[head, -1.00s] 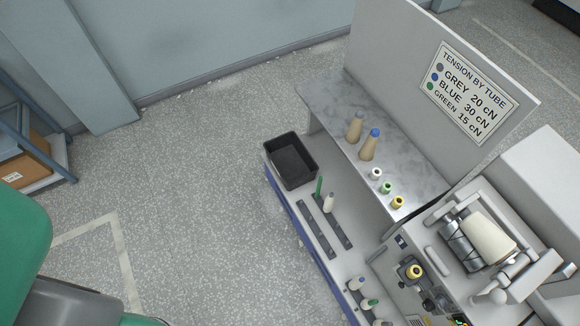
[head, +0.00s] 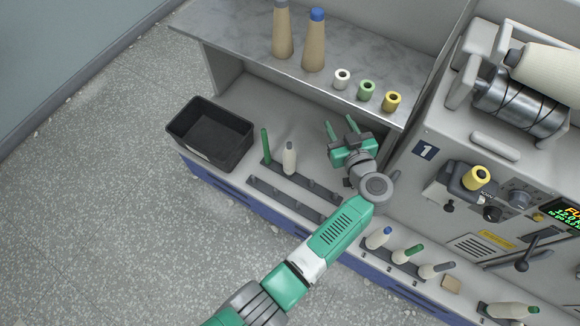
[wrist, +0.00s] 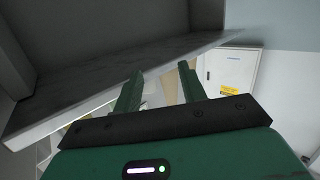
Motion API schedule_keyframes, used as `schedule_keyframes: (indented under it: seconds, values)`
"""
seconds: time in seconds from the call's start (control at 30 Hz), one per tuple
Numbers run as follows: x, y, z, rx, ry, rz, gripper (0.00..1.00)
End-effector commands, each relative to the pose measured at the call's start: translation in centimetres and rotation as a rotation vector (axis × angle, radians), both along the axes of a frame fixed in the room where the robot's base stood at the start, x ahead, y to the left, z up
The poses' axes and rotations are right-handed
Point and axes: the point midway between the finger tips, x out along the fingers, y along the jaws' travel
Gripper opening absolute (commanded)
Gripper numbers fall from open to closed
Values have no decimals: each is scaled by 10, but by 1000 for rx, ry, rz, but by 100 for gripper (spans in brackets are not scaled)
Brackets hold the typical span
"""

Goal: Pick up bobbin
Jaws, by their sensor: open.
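A white bobbin (head: 289,160) stands upright on a dark peg rail (head: 320,190) on the lower deck, beside a thin green tube (head: 265,146). More bobbins, with blue (head: 378,238), green (head: 408,253) and grey (head: 437,270) tops, stand on a front rail. Another bobbin (head: 512,310) lies on its side at lower right. My gripper (head: 340,128) is open and empty, right of the white bobbin, near the upper shelf's front edge. In the wrist view its fingers (wrist: 160,72) point up past the shelf edge; a tan shape between them is unclear.
The grey shelf (head: 240,40) overhangs the deck and carries two tan cones (head: 283,30) and small white, green and yellow spools. A black bin (head: 210,133) stands at the deck's left end. The winding machine (head: 450,120) is on the right.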

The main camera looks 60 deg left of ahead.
Motion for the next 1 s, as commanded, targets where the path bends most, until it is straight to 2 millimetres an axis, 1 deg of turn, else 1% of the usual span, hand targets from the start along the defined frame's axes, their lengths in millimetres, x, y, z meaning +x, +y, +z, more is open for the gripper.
schedule_keyframes:
  seconds: [0.03, 0.07, 0.1, 0.2, 0.3, 0.4, 0.57, 0.73, 0.9, 1.0]
  values:
    - [-16, 11, -66, 24, 23, 40, 41]
    - [-26, 16, -89, 42, 30, 63, 41]
    - [-38, 23, -118, 67, 39, 87, 41]
    - [-63, 33, -172, 122, 55, 125, 41]
    - [-79, 38, -200, 158, 63, 138, 41]
    - [-85, 39, -208, 174, 63, 141, 41]
    - [-86, 42, -206, 177, 63, 142, 41]
    - [-86, 63, -208, 175, 62, 144, 41]
    - [-86, 69, -207, 175, 63, 143, 41]
    - [-87, 81, -209, 175, 62, 144, 41]
